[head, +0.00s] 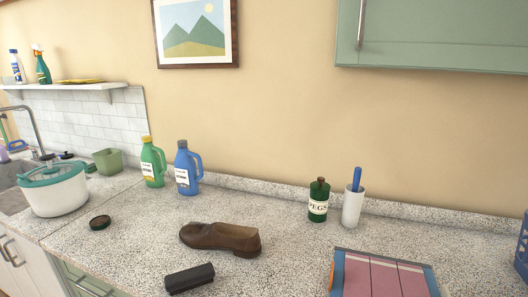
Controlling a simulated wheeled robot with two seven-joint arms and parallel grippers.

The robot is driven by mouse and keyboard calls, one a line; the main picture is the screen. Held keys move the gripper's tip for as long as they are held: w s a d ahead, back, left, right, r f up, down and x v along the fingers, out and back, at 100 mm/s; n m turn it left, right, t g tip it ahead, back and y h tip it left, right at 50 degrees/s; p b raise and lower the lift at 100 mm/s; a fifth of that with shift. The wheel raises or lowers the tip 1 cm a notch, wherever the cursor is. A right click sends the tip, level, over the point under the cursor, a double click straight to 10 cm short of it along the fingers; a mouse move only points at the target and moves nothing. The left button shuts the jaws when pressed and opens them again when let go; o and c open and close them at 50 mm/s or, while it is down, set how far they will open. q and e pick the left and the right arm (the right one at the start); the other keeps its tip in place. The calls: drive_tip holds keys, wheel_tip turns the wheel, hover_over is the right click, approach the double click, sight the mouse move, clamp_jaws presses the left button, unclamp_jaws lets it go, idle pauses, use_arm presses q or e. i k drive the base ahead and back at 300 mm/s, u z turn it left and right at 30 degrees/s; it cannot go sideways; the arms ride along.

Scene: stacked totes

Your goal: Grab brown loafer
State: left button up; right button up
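A single brown loafer (221,238) lies on the speckled countertop near the middle of the head view. Its toe points left and its heel is at the right. It looks upright on its sole, with nothing touching it. Neither my left nor my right gripper shows in this view.
A black case (190,278) lies in front of the loafer, and a dark round lid (100,222) lies to its left. Green (153,163) and blue (187,168) bottles, a pegs container (318,201) and a white cup (353,206) stand behind. A striped pink-blue item (380,277) lies front right.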

sight(244, 242)
drive_tip(key=k, duration=1.3)
drive_tip(key=z, duration=0.3)
drive_tip(key=i, duration=0.85)
drive_tip(key=z, duration=0.4)
